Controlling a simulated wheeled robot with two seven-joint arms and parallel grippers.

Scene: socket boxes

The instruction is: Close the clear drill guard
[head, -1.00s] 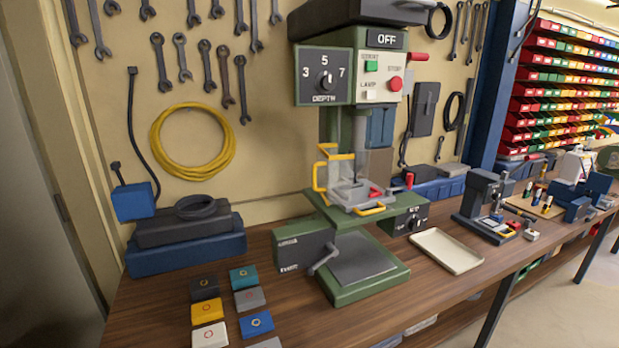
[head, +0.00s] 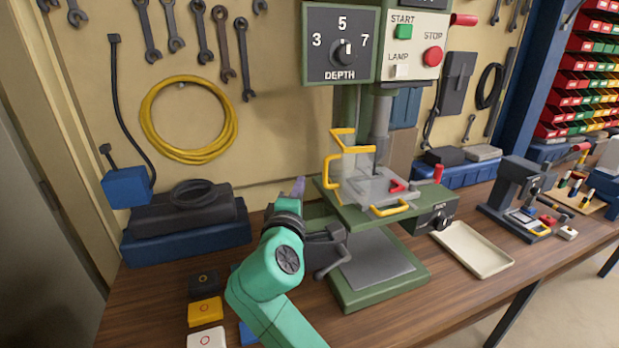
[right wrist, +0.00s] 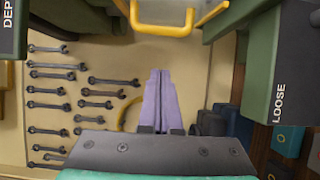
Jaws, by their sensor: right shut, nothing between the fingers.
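The clear drill guard (head: 354,158) with yellow edging stands upright at the left of the drill press table (head: 346,209), swung out from the drill. Its yellow handle (head: 328,172) sticks out to the left. In the right wrist view the yellow handle (right wrist: 163,29) shows at the top, beyond the fingertips. My right gripper (head: 299,187), with purple fingers, is shut and empty, a little left of the handle and apart from it. Its closed fingers also show in the right wrist view (right wrist: 160,78). My left gripper is not in view.
The drill press panel (head: 413,44) is above the table. A second yellow handle (head: 390,209) is at the table's front edge. A cream tray (head: 472,249) lies to the right. Coloured blocks (head: 205,311) lie at the front left. Wrenches and a yellow cable (head: 146,120) hang on the wall.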

